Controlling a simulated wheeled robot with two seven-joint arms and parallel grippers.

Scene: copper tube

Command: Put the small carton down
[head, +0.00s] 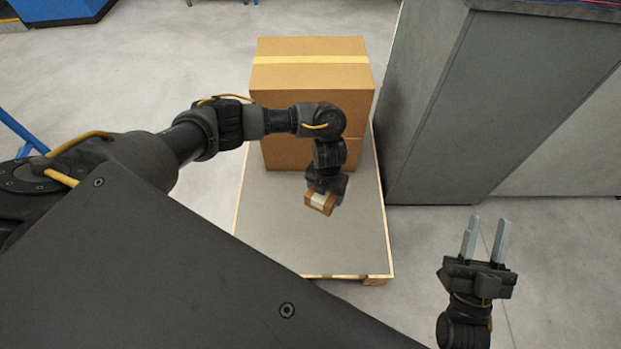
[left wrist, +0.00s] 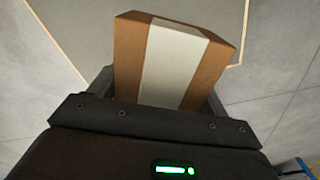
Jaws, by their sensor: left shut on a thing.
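The small carton (head: 320,202) is brown with a pale band around it. It hangs in my left gripper (head: 323,192), whose jaws are shut on it, over the grey top of the pallet platform (head: 310,250). In the left wrist view the small carton (left wrist: 172,62) sits between the fingers, tilted slightly, with the platform edge behind it. I cannot tell the exact gap between carton and platform. My right gripper (head: 485,240) is open and empty, out to the right of the platform over the floor.
Large brown cartons (head: 312,80) are stacked at the back of the platform, behind my left gripper. A tall grey cabinet (head: 440,110) stands close along the platform's right side. The front part of the platform is clear. Bare concrete floor lies around it.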

